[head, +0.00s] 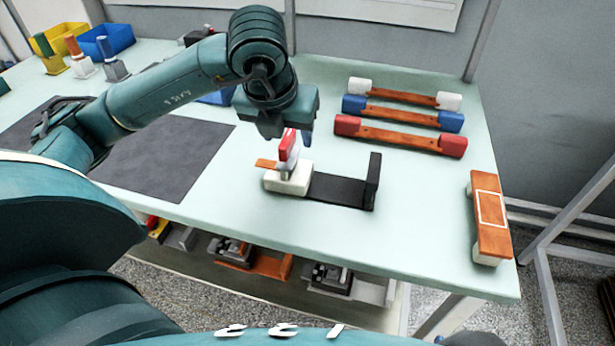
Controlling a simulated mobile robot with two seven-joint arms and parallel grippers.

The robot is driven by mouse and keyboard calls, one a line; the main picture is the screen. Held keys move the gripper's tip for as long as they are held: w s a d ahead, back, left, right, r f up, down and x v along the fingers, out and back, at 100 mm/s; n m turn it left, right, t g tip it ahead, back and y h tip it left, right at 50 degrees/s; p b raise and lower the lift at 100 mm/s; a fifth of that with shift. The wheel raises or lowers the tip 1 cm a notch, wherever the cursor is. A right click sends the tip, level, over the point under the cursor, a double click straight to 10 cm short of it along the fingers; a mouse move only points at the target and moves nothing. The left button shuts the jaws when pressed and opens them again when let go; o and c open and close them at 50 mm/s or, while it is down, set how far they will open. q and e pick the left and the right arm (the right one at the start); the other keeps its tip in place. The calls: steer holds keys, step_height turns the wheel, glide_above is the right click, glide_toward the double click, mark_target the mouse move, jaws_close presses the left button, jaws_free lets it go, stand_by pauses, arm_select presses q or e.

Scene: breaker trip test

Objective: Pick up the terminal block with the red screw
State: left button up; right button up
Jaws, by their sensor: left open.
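A cream block (289,181) with an upright red and white part (288,148) and an orange tab stands at the left end of a black bracket (342,190) on the table. My left gripper (293,136) is open and points down at the top of the red and white part. I cannot tell whether the fingers touch it. At the far left, a white block (82,69) with an orange-red post stands between a yellow block (53,64) with a green post and a grey block (115,71) with a blue post. My right gripper is out of view.
Orange bars with white, blue and red ends (400,135) lie at the back right. An orange and white piece (490,218) lies near the right edge. A dark mat (165,160) lies left, with yellow and blue bins (105,40) behind. A lower shelf holds several parts.

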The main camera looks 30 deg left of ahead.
arm_select(q)
steer(key=x, duration=0.4)
steer(key=shift+a+f, duration=0.1)
steer(key=shift+f, duration=0.15)
steer(key=shift+c, duration=0.2)
jaws_close()
steer(key=shift+w+r, duration=0.1)
stand_by(0.3)
